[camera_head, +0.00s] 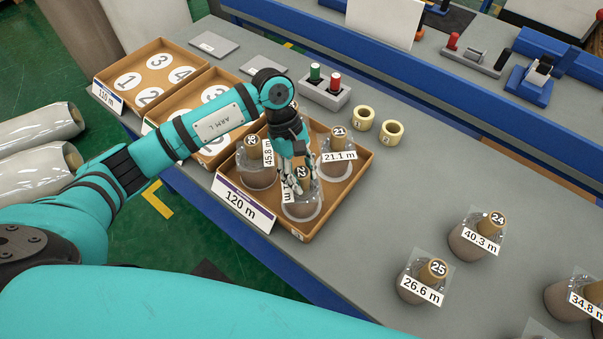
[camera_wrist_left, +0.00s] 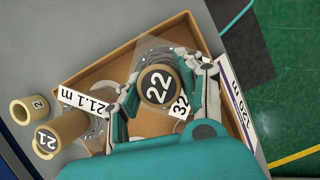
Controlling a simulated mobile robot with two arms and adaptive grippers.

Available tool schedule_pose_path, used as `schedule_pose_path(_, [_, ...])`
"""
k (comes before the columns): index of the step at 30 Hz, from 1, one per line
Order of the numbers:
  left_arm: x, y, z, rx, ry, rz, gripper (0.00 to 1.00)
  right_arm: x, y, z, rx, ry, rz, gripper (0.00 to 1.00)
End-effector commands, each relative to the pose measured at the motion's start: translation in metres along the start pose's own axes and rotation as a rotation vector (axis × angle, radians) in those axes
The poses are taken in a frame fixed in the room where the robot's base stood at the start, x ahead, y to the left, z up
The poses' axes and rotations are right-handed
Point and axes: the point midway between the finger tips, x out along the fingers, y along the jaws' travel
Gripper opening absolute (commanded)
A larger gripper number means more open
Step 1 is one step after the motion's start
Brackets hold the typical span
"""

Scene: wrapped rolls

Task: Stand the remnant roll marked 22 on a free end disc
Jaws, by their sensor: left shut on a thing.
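The remnant roll marked 22 (camera_head: 301,205) is upright at the near corner of the brown tray labelled 120 m (camera_head: 330,216). It also shows in the left wrist view (camera_wrist_left: 158,84). My left gripper (camera_head: 296,176) comes from above and is shut on this roll, one finger on each side of its core. I cannot tell whether its base touches the tray floor. Roll 21 (camera_head: 337,160), labelled 21.1 m, and a roll labelled 45.8 m (camera_head: 256,172) stand in the same tray. White numbered discs (camera_head: 158,61) lie in the far-left tray (camera_head: 192,62). My right gripper is out of view.
A middle tray (camera_head: 205,85) with white discs is partly hidden by my left arm. Two loose cores (camera_head: 391,133) stand right of the roll tray. Rolls 24 (camera_head: 478,238) and 25 (camera_head: 421,284) stand on the grey table, with free room left of them.

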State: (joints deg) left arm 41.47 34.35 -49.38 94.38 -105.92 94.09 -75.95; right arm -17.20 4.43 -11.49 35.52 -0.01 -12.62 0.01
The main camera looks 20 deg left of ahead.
Motion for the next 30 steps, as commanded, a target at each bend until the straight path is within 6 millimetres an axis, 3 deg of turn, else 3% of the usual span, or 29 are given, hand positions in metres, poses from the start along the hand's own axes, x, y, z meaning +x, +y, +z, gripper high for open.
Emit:
schedule_pose_path(2, [0.001,0.0,0.0,0.001,0.0,0.001,0.0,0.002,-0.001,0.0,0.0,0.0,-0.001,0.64])
schedule_pose_path(3, [0.001,0.0,0.0,0.001,0.0,0.001,0.38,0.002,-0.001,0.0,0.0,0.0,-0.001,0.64])
schedule_pose_path(9, [0.001,0.0,0.0,0.0,0.0,0.001,0.64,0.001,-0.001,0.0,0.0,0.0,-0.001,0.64])
schedule_pose_path(20, [-0.005,0.0,-0.001,0.0,0.001,0.001,0.64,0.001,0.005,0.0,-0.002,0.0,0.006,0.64])
schedule_pose_path(30, [-0.071,0.001,-0.001,0.0,0.004,0.005,0.64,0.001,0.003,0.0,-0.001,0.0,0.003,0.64])
